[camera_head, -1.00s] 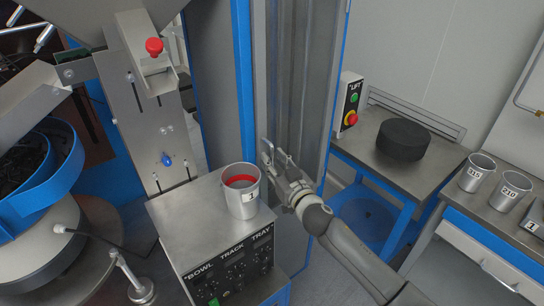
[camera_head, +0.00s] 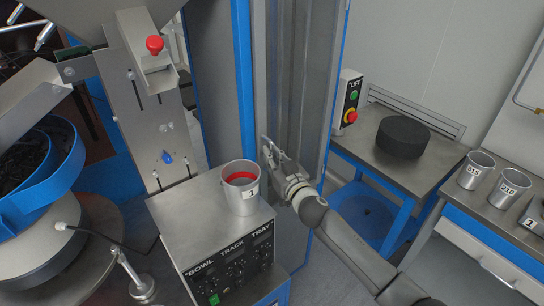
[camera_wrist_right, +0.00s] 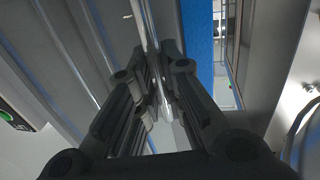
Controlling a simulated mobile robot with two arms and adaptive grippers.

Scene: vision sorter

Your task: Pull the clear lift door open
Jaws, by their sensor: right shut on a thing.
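The clear lift door (camera_head: 290,70) stands upright in the tall grey lift frame at the centre of the head view. It is see-through and its exact edges are hard to make out. My right gripper (camera_head: 268,150) is at the lower part of the door. In the right wrist view, my right gripper (camera_wrist_right: 157,85) is shut on a thin shiny upright bar, the door handle (camera_wrist_right: 149,28), which runs between its fingers. The fingers hide the gripped part of the bar. My left gripper is not in view.
A metal cup (camera_head: 240,200) with a red inside stands on the control box (camera_head: 205,235), left of my right gripper. The lift button box (camera_head: 348,100) is right of the lift. A black round block (camera_head: 403,137) and several metal cups (camera_head: 476,170) sit on tables at right.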

